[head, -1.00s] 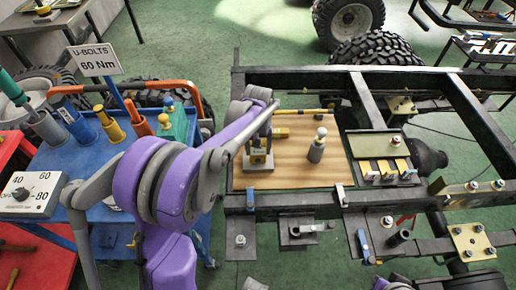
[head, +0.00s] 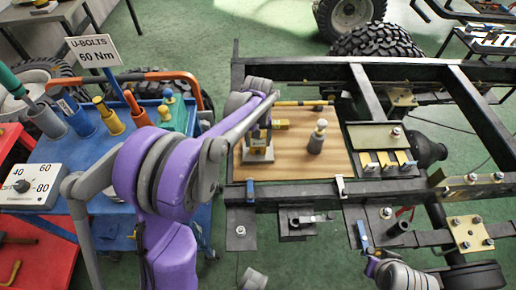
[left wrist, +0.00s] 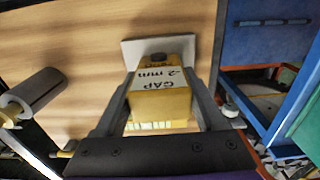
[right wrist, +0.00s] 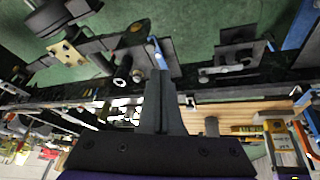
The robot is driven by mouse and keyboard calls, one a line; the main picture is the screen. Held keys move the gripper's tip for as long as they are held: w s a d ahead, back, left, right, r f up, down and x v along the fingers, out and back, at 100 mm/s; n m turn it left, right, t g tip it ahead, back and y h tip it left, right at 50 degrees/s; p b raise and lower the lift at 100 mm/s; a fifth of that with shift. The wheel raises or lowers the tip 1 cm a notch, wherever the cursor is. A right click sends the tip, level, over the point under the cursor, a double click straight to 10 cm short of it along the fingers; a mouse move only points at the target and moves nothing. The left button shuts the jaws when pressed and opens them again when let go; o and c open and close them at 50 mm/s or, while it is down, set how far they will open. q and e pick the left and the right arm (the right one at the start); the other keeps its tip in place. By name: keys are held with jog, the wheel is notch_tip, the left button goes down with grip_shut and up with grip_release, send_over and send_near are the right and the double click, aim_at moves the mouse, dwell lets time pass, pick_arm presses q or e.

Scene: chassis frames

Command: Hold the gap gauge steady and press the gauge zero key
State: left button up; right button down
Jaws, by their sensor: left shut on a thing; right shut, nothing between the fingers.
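The gap gauge, a yellow block marked "GAP 2 mm" (left wrist: 160,100), stands on a pale plate on the wooden board. In the head view the gauge (head: 258,154) is partly hidden by my left arm. My left gripper (left wrist: 161,78) is shut on it, one finger on each side; the gripper also shows in the head view (head: 259,136). A small dark piece (left wrist: 153,57) sits at the gauge's far end; I cannot tell whether it is the zero key. My right gripper (right wrist: 160,80) is shut and empty, apart from the gauge, at the frame's near side.
The wooden board (head: 335,165) also bears a grey post with a pale knob (head: 318,138). Black chassis rails (head: 330,187) with clamps and brackets surround it. A blue tool cart (head: 60,160) and a dial box (head: 32,187) stand at left.

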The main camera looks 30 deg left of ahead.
aim_at(258, 152)
jog(key=w+a+f+n+t+h, duration=0.1)
jog(key=w+a+f+n, duration=0.1)
jog(key=w+a+n, duration=0.45)
jog(key=w+a+f+n+t, duration=0.1)
jog(key=w+a+n, duration=0.25)
jog(key=a, duration=0.65)
jog(key=s+a+f+n+t, duration=0.1)
jog(key=a+n, duration=0.1)
jog(key=a, duration=0.5)
jog(key=s+a+f+n+t, duration=0.1)
jog(key=a+f+n+t, duration=0.1)
jog(key=a, duration=0.4)
jog(key=s+a+f+n+t, duration=0.1)
jog(key=a+n, duration=0.2)
jog(key=a, duration=0.4)
jog(key=shift+a+f+t+y, duration=0.3)
jog(key=shift+a+f+y, duration=0.05)
jog(key=shift+f+y, duration=0.05)
jog(key=shift+w+a, duration=0.75)
jog(key=shift+w, duration=0.5)
jog(key=shift+w+a, duration=0.75)
jog(key=shift+w, duration=0.55)
jog(key=shift+w+a, duration=0.75)
jog(key=shift+w, duration=0.5)
jog(key=shift+w+a, duration=0.1)
jog(key=shift+w+a, duration=0.15)
jog(key=shift+w, duration=0.1)
